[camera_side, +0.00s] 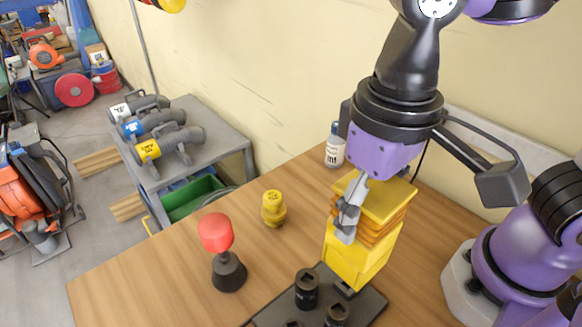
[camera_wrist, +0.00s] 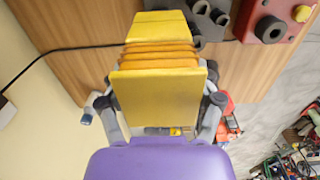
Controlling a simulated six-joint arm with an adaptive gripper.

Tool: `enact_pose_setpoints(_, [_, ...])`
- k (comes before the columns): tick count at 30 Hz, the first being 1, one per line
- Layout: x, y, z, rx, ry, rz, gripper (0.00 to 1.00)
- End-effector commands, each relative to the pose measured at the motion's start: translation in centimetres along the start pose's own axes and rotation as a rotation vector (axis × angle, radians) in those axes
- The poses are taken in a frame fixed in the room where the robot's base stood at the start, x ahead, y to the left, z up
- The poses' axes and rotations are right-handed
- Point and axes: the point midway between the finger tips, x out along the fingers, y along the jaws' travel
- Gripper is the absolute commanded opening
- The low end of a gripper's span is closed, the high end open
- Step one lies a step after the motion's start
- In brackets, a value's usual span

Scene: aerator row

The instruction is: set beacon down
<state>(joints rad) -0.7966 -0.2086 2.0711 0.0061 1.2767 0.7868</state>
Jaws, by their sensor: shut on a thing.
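The thing I hold, which I take to be the beacon (camera_side: 357,262), is a boxy yellow piece with an orange ribbed middle and a yellow top. My gripper (camera_side: 347,215) is shut on its upper part, with the near finger against its side. In the wrist view the beacon (camera_wrist: 157,97) sits between the two fingers (camera_wrist: 157,103) and fills the middle. Its lower end is at the back of a dark plate (camera_side: 372,308) with black sockets; I cannot tell whether it touches the plate or the table.
A small yellow knobbed piece (camera_side: 273,208) and a red ball on a black cone (camera_side: 228,272) stand on the wooden table (camera_side: 150,275). A bottle (camera_side: 334,152) stands by the wall. A red box (camera_wrist: 278,14) shows in the wrist view. Bare wood lies at the left.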

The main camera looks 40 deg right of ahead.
Motion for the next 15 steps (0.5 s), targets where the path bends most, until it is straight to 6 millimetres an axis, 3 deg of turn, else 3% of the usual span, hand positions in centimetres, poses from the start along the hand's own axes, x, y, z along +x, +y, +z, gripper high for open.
enact_pose_setpoints(3, [2.0, -0.1, 0.2, 0.004, -0.004, 0.003, 0.14])
enact_pose_setpoints(15, [6.8, -0.1, 0.2, 0.004, -0.003, 0.001, 0.14])
